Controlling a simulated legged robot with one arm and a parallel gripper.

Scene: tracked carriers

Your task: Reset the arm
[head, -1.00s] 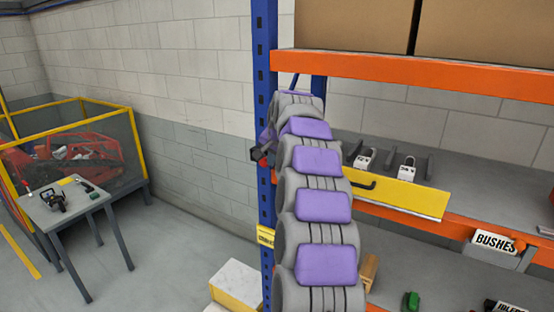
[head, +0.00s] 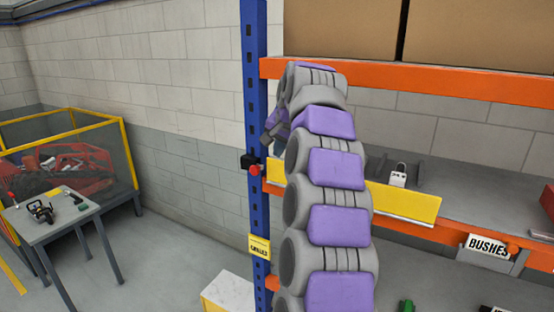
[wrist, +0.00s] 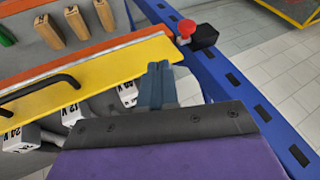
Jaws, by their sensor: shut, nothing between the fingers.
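My arm, in grey and purple segments, rises through the middle of the head view and bends over at the top. My gripper (head: 272,126) hangs at its far end, left of the arm and close to the blue rack post (head: 254,60). The arm partly hides it there. In the wrist view the two grey-blue fingers (wrist: 159,70) are together with nothing between them. They appear over the edge of a yellow panel with a black handle (wrist: 45,92); contact cannot be told. The yellow panel (head: 405,203) also shows in the head view.
A black box with a red button (head: 254,169) is on the post, close to my gripper; the red button (wrist: 185,28) shows in the wrist view too. Cardboard boxes (head: 340,28) sit above an orange beam (head: 450,83). A table (head: 62,225) stands left.

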